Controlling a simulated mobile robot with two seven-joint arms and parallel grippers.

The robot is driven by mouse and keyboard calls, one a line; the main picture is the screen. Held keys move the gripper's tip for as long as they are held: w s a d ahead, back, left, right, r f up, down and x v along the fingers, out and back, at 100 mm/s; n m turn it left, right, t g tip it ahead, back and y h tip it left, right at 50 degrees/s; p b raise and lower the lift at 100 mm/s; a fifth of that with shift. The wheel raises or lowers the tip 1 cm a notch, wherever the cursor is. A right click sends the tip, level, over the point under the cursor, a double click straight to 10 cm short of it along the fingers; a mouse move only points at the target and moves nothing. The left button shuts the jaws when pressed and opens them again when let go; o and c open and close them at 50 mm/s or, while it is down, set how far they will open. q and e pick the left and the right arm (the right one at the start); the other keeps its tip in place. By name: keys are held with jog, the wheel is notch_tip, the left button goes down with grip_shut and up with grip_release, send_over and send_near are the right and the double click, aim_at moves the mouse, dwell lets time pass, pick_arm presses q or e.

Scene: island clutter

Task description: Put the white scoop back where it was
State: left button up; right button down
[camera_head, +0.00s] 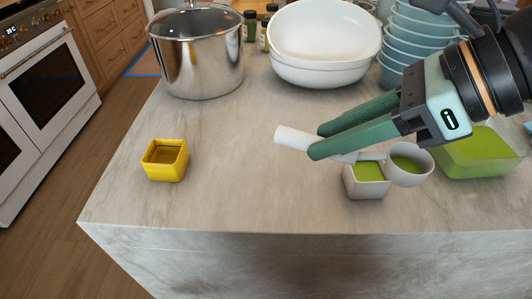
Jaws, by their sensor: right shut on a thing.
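My right gripper (318,142) reaches in from the upper right, its two green fingers shut on the handle of the white scoop (290,138). The handle's end sticks out to the left past the fingertips. The scoop's round bowl, with green showing inside, is to the right, below the gripper. A small square white cup (366,189) with green contents stands on the counter just left of the bowl. The scoop's neck passes over the cup's back edge in the picture; I cannot tell whether they touch. My left gripper is not in view.
A green-filled clear tub (478,165) stands at the right. A yellow square cup (165,160) is on the left of the marble counter (240,195). A steel pot (200,62), white bowls (325,45) and stacked blue-grey bowls (408,35) stand behind. The middle-left counter is clear.

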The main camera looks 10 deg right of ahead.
jog(key=w+a+f+p, duration=0.1)
jog(key=w+f+p, duration=0.2)
jog(key=w, duration=0.1)
jog(key=w+a+f+p, duration=0.1)
jog(key=w+f+p, duration=0.1)
jog(key=w+p, duration=0.2)
jog(key=w+a+f+p, duration=0.1)
jog(key=w+f+p, duration=0.2)
jog(key=w+p, duration=0.1)
jog(key=shift+w+a+f, duration=0.1)
jog(key=shift+a+f, duration=0.1)
jog(key=shift+f, duration=0.15)
jog(key=f, duration=0.4)
jog(key=shift+w+p, duration=0.3)
jog(key=shift+p, duration=0.1)
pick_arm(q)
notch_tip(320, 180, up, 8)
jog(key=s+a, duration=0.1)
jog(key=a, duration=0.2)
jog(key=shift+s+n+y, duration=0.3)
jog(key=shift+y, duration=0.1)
pick_arm(e)
jog(key=shift+a, duration=0.1)
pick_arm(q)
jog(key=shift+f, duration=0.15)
